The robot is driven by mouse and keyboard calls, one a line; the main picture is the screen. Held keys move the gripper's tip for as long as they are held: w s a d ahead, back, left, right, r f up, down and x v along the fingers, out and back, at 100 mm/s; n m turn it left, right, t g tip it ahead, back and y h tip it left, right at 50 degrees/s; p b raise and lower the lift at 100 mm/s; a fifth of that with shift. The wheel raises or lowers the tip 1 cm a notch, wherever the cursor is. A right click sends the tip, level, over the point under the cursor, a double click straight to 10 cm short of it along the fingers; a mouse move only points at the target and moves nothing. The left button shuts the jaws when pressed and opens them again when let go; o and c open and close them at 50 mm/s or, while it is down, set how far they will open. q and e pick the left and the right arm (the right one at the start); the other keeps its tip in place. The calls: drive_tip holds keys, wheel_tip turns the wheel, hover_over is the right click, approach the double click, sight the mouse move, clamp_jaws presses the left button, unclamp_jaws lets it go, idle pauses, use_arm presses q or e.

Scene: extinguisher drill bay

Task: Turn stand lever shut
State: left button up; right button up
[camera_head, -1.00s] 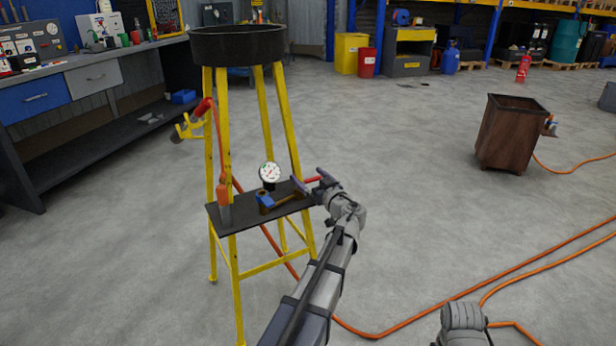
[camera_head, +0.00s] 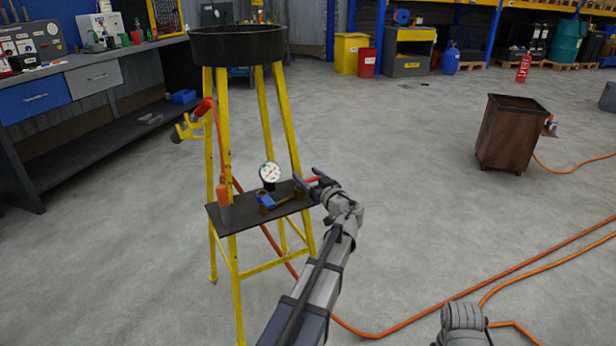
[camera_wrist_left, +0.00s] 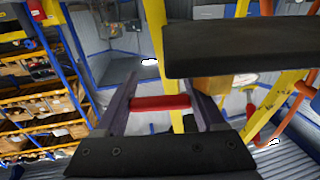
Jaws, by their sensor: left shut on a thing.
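The stand (camera_head: 236,262) has yellow legs, a black round pan (camera_head: 238,46) on top and a black shelf (camera_head: 240,219) lower down. On the shelf are a white-faced gauge (camera_head: 269,172) and a brass valve body (camera_head: 284,201) with a blue part (camera_head: 265,199). The red lever (camera_head: 314,180) sticks out at the shelf's right end. My left gripper (camera_head: 309,181) is at that end, shut on the lever. In the left wrist view the red bar (camera_wrist_left: 160,103) spans between both fingers, beside the dark shelf edge. Of my right arm only a grey link shows; its gripper is out of view.
An orange hose (camera_head: 400,322) runs across the floor from the stand to the right. A red nozzle (camera_head: 203,107) hangs on a yellow hook at the stand's left. A workbench (camera_head: 110,58) stands at the left and a brown bin (camera_head: 513,135) at the right.

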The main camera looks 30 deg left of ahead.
sight(315, 178)
use_arm(q)
clamp_jaws()
drive_tip(key=shift+s+d+t, duration=0.1)
drive_tip(key=shift+s+t, duration=0.05)
drive_tip(key=shift+t, duration=0.15)
drive_tip(key=d+m+t+h, duration=0.1)
drive_tip(key=m+t+h, duration=0.3)
drive_tip(key=h, duration=0.1)
drive_tip(key=s+d+m+t+h, duration=0.1)
drive_tip(key=m+t+h, duration=0.1)
drive_tip(key=shift+d+m+t+h, duration=0.3)
drive_tip(key=shift+d+m+h, duration=0.05)
drive_tip(key=shift+m+h, duration=0.05)
drive_tip(key=shift+s+d+m+t+h, duration=0.2)
drive_tip(key=shift+d+m+t+h, duration=0.1)
drive_tip(key=shift+m+h, duration=0.75)
drive_tip(key=shift+s+d+m+t+h, duration=0.2)
drive_tip(key=shift+d+m+t+h, duration=0.3)
drive_tip(key=shift+h, duration=0.9)
drive_tip(key=shift+s+d+m+t+h, duration=0.1)
drive_tip(key=shift+s+d+m+h, duration=0.1)
drive_tip(key=shift+m+h, duration=0.9)
drive_tip(key=shift+h, duration=0.35)
drive_tip(key=o, duration=1.1)
unclamp_jaws()
